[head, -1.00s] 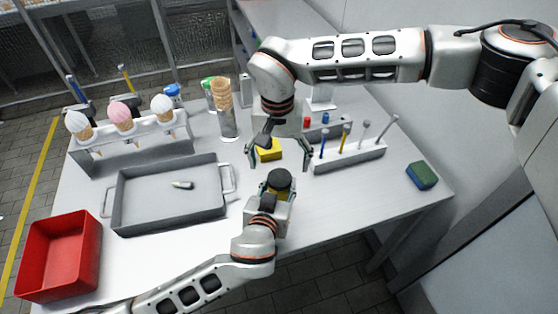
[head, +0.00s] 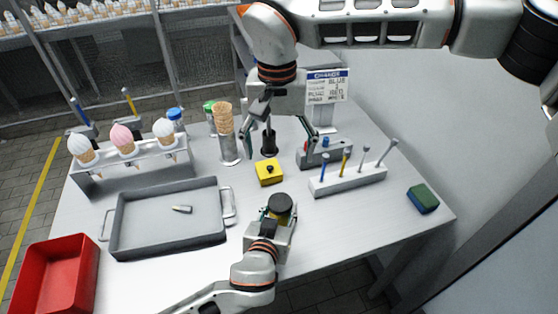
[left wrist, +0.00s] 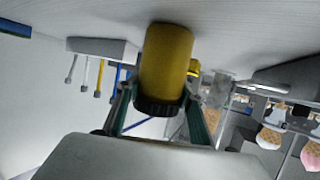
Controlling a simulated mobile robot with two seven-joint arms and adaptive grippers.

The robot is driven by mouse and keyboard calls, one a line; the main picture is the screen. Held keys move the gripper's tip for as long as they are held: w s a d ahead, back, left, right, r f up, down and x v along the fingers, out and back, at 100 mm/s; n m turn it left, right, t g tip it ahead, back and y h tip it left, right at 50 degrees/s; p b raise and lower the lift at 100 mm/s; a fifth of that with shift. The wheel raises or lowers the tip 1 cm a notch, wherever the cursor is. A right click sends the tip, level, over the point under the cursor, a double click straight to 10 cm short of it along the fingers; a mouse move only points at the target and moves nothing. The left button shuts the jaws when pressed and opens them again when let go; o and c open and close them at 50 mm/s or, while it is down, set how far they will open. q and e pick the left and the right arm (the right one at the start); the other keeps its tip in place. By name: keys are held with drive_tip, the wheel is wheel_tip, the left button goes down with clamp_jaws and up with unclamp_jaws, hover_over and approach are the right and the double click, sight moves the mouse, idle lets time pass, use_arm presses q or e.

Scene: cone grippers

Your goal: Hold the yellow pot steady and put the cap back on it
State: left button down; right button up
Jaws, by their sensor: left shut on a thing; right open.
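The yellow pot (left wrist: 168,62) stands on the table, top end downward in the inverted left wrist view. A dark ribbed cap (left wrist: 158,107) shows on its top end. In the head view it is a dark disc (head: 280,204) over the yellow pot (head: 278,217). My left gripper (head: 279,214) is shut on the pot from the near side; its fingers flank it in the left wrist view (left wrist: 160,110). My right gripper (head: 281,150) is open above the table, behind the pot and apart from it, its fingers spread wide.
A yellow block with a black knob (head: 269,173) lies behind the pot. A dark upright object (head: 269,142) shows between my right fingers, apparently behind. A grey tray (head: 120,243), red bin (head: 52,280), cone rack (head: 130,168), tool rack (head: 348,181) and sponge (head: 423,199) surround clear table.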

use_arm(q)
drive_tip(key=c, duration=1.2)
unclamp_jaws()
drive_tip(key=shift+c, duration=0.2)
drive_tip(key=v, duration=1.2)
